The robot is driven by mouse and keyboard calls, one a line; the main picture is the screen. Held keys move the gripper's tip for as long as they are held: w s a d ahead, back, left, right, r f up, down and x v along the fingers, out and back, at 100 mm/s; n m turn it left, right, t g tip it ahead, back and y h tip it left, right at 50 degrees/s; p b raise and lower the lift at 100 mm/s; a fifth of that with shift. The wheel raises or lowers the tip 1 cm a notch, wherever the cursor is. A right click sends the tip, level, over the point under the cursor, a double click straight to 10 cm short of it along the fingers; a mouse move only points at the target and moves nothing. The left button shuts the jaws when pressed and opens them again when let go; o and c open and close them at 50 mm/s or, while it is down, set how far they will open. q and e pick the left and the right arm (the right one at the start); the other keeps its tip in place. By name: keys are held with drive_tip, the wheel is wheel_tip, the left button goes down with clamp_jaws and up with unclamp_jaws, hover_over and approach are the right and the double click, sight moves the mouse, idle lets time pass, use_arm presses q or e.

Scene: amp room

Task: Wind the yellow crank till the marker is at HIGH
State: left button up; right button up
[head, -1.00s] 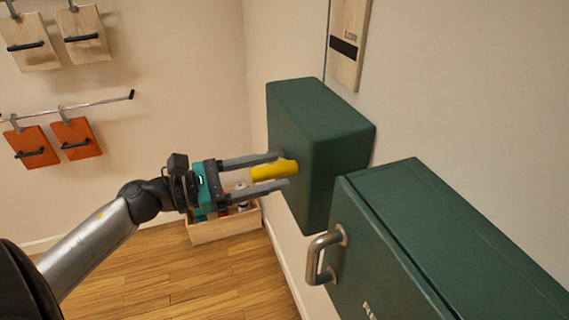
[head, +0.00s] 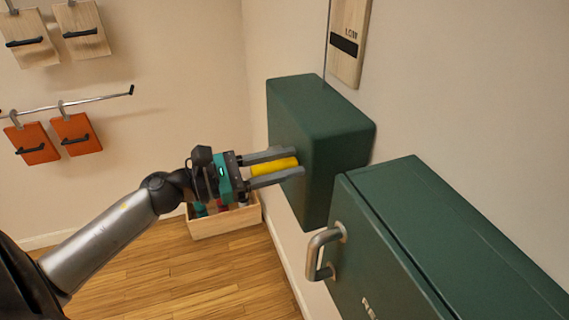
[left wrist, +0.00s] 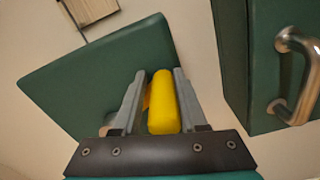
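The yellow crank's handle (head: 275,166) sticks out from the front of the green box (head: 335,137) on the wall. It also shows in the left wrist view (left wrist: 163,105), with part of an orange-yellow piece beside it. My left gripper (head: 298,161) has its fingers on both sides of the handle and looks shut on it; in the left wrist view thin gaps seem to show beside it. Above the box a wooden scale board (head: 352,15) shows LOW, with a black marker (head: 344,43) just below that word. HIGH is out of view. My right gripper is not in view.
A green cabinet (head: 440,240) with a metal handle (head: 319,252) stands close to the right of the box. A wooden crate (head: 225,222) with items sits on the floor below. Boards (head: 83,30) hang on the left wall. The floor at front left is clear.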

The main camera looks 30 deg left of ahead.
use_arm(q)
drive_tip(key=shift+s+d+f, duration=0.15)
drive_tip(key=shift+d+f, duration=0.05)
clamp_jaws()
